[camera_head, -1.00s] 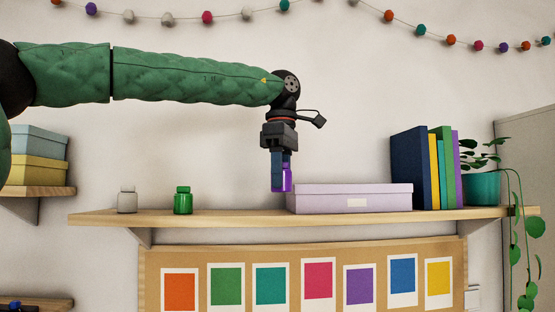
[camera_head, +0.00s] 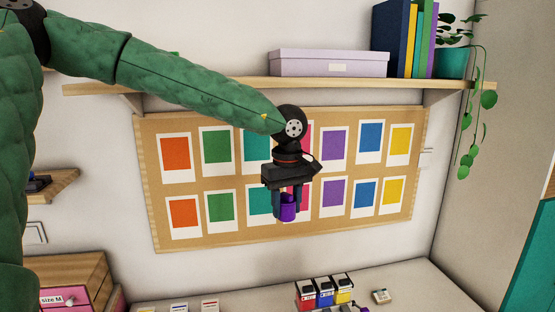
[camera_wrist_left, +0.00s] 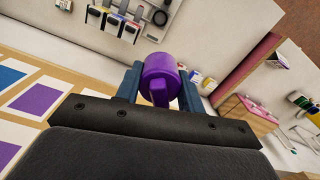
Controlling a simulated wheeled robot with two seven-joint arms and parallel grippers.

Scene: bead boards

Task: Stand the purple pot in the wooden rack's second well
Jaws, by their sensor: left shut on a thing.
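The purple pot (camera_head: 287,208) is held between the fingers of my left gripper (camera_head: 288,212), in front of the colour-card board on the wall and above the worktop. In the left wrist view the purple pot (camera_wrist_left: 161,80) sits between the two blue-grey fingers of the left gripper (camera_wrist_left: 160,84), which are shut on it. The wooden rack and its wells cannot be made out in these frames. My right gripper is not in view.
A pin board (camera_head: 284,125) with coloured cards hangs behind the gripper. The wall shelf (camera_head: 230,86) with a lilac box (camera_head: 330,62) is above. On the worktop (camera_head: 250,290) below stand several small labelled boxes (camera_head: 325,291). A wooden drawer unit (camera_head: 75,272) stands at lower left.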

